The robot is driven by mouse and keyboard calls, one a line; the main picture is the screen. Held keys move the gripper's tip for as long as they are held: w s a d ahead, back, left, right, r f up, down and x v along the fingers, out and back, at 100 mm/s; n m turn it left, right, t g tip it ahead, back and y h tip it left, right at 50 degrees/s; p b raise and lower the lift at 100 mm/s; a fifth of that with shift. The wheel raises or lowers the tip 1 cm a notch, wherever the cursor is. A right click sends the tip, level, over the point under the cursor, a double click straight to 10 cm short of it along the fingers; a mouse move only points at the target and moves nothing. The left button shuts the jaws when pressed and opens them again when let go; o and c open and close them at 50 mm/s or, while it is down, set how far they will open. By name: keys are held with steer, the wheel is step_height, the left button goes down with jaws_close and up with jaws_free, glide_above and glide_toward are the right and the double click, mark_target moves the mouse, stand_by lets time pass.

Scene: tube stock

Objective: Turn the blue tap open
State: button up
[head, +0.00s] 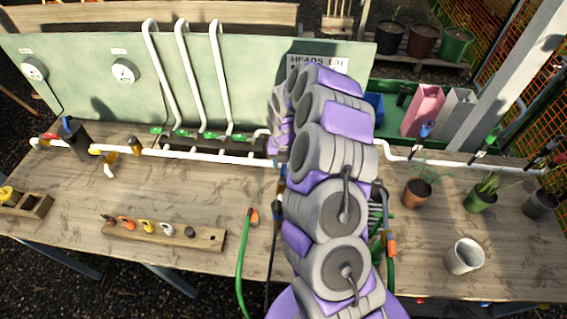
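A small blue piece (427,129) stands above the white pipe on the right, in front of the pink container; it looks like a tap handle. Another small blue piece (67,124) sits at the top of a black cylinder on the pipe at the far left. I cannot tell for sure which is the blue tap, or how either is turned. My purple and grey arm fills the middle of the view and reaches over the bench to the pipe. My gripper cannot be made out; the arm hides the area around its end.
The white pipe (225,157) runs along the bench (160,195), with green-handled valves (205,135). A wooden rack (165,237) and green hose (242,265) lie in front. Plant pots (418,192) and a white cup (464,256) stand right. A green panel (85,75) stands behind.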

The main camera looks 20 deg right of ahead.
mark_target(284, 166)
step_height(284, 166, up, 17)
steer(key=p, duration=0.1)
steer(key=shift+r, duration=0.15)
stand_by(0.4)
stand_by(0.5)
